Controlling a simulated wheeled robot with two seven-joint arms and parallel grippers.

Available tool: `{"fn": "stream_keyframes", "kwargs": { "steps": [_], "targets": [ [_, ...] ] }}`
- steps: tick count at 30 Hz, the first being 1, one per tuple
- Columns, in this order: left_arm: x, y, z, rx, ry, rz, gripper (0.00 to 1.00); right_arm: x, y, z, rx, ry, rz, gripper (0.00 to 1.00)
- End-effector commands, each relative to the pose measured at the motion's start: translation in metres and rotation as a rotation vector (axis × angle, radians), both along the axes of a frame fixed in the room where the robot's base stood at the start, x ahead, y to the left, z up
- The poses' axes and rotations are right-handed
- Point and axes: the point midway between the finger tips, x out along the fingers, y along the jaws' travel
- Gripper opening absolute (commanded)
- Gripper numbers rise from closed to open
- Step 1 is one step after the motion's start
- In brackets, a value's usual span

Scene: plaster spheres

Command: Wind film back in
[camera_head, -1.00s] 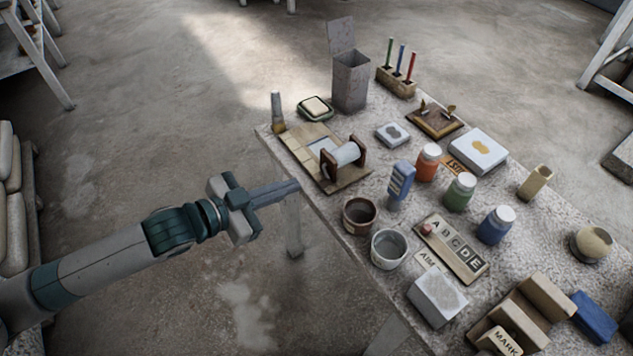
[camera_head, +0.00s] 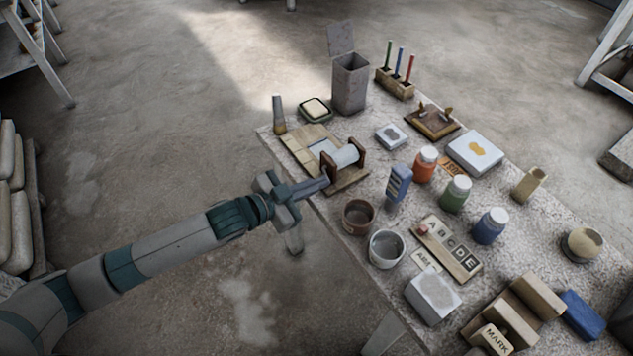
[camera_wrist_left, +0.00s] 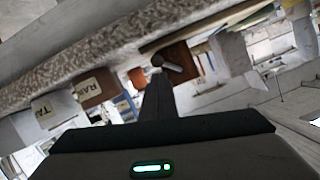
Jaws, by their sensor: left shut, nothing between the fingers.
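The film roll (camera_head: 346,156), a pale cylinder between two brown wooden end stands, sits on a wooden board (camera_head: 347,185) at the table's left edge. A flat pale bluish strip (camera_head: 322,148) lies on the board beside it. My left gripper (camera_head: 325,181) is shut and empty, its tip at the board's near edge, close to the roll's near stand. In the left wrist view the closed fingers (camera_wrist_left: 157,85) point at a small metal crank (camera_wrist_left: 172,66) on a brown wooden stand (camera_wrist_left: 182,60). I cannot tell whether they touch it. My right gripper is not in view.
A brown pot (camera_head: 358,217) and a white bucket (camera_head: 387,249) stand near the front edge. A blue box-shaped item (camera_head: 398,182) stands right of the roll. A grey bin (camera_head: 350,85) with a raised lid stands behind. The floor left of the table is free.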

Motion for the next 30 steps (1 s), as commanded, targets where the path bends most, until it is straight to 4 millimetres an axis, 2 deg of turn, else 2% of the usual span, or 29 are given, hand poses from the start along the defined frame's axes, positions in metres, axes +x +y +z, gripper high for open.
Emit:
{"fn": "stream_keyframes", "kwargs": {
  "steps": [4,30],
  "targets": [
    [0.0006,0.0007,-0.0035,0.000,-0.001,-0.001,0.00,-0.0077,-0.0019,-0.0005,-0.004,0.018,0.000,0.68],
    [0.0005,0.0009,-0.0065,0.039,-0.056,0.001,0.00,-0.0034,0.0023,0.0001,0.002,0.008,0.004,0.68]
  ]
}}
